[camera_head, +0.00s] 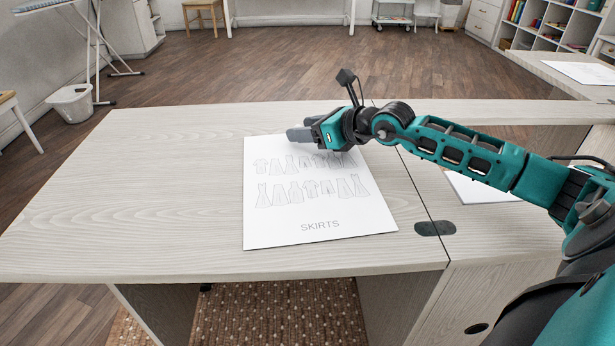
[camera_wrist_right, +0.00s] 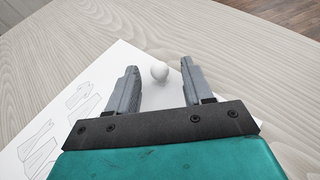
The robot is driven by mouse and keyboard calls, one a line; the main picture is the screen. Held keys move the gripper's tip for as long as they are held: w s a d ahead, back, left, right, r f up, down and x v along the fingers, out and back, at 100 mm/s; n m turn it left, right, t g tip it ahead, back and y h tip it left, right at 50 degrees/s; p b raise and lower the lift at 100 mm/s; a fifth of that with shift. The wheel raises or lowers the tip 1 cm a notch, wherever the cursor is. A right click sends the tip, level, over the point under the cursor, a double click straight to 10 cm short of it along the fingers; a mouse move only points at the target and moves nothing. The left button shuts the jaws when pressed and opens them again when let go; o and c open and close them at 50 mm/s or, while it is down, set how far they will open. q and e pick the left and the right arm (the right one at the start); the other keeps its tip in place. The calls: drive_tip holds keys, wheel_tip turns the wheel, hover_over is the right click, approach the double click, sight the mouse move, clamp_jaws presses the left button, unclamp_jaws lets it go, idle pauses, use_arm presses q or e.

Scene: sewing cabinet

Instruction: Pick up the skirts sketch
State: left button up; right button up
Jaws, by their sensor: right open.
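The skirts sketch (camera_head: 315,225) is a white sheet with rows of garment drawings and the word SKIRTS. It lies flat on the pale wood table. My right gripper (camera_head: 305,136) is over the sheet's far edge and hides part of it. In the right wrist view my right gripper (camera_wrist_right: 160,85) is open. A small white ball-like knob (camera_wrist_right: 160,71) shows between its fingers, near a corner of the sketch (camera_wrist_right: 60,113). I cannot tell whether the fingers touch the paper. My left gripper is not in view.
The pale wood table (camera_head: 130,190) is bare to the left of the sketch. Another white sheet (camera_head: 480,188) lies to the right, partly behind my right arm. A further sheet (camera_head: 580,72) lies on the surface at the far right. A white bin (camera_head: 72,106) stands on the floor.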

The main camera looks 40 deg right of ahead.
drive_tip(key=shift+w+a+f, duration=0.15)
drive_tip(key=shift+w, duration=0.25)
drive_tip(key=shift+c, duration=0.2)
clamp_jaws()
